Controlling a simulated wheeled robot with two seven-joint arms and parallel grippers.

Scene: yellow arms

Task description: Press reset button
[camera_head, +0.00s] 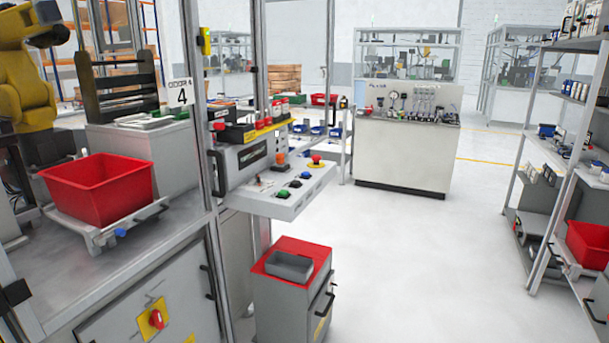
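A grey control panel (268,201) juts out from the machine frame at the picture's middle left. On its sloped top are a green button (282,194), a dark button (295,184), a blue button (306,175) and a red mushroom button on a yellow base (316,160). An orange button or lamp (281,158) stands at the panel's back. I cannot read any label, so I cannot tell which one is the reset button. Neither of my grippers is in view.
A grey cabinet with a red top (313,250) and a grey bin (289,266) stands below the panel. A red bin (97,188) sits at left. A shelf rack (559,165) stands at right. The floor (420,260) between is clear.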

